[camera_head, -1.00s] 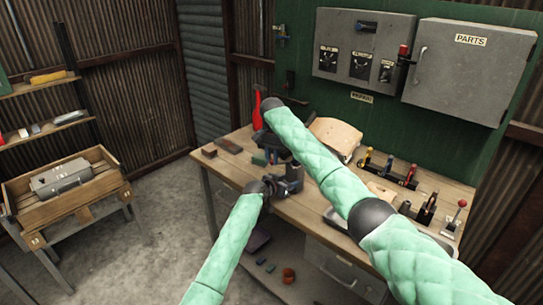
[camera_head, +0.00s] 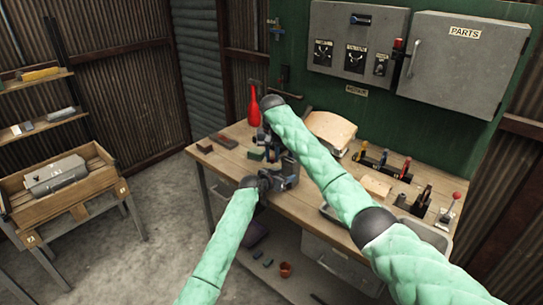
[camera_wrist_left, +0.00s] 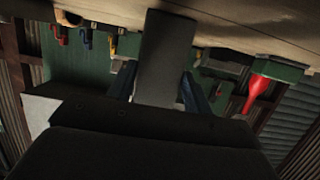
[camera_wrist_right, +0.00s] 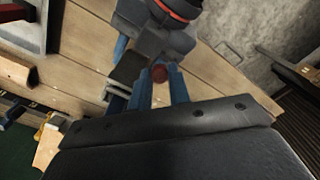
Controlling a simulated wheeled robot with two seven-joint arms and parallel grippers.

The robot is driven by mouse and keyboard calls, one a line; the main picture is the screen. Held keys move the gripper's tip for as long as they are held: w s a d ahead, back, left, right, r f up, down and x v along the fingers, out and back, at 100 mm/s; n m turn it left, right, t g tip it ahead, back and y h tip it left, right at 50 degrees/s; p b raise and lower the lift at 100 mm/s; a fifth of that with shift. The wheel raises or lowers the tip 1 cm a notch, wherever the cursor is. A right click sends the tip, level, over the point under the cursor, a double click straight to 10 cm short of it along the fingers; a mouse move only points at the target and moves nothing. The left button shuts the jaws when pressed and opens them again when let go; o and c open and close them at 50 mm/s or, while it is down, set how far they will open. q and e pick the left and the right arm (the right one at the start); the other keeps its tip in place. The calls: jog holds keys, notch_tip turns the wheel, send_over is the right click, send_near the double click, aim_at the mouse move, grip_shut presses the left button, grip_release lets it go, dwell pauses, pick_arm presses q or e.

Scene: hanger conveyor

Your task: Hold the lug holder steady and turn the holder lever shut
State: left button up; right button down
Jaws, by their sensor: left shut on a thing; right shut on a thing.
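The lug holder (camera_head: 291,174) is a dark grey device at the bench's front edge, partly hidden behind my arms in the head view. My left gripper (camera_head: 278,182) reaches it from the front. In the left wrist view its blue fingers (camera_wrist_left: 165,92) are shut on a dark grey block that looks like part of the holder (camera_wrist_left: 167,50). My right gripper comes in from above and is mostly hidden by its own arm in the head view. In the right wrist view its blue fingers (camera_wrist_right: 158,90) are shut around the red-ended holder lever (camera_wrist_right: 160,73), beside the grey holder body (camera_wrist_right: 163,38).
Brown and green blocks lie to the left. Bare floor lies in front on the left.

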aim_at(272, 158)
dwell(0.3)
jog(key=c, duration=1.3)
grip_release()
notch_tip(272, 158, up, 12)
pick_arm(q)
jog(key=o, duration=1.3)
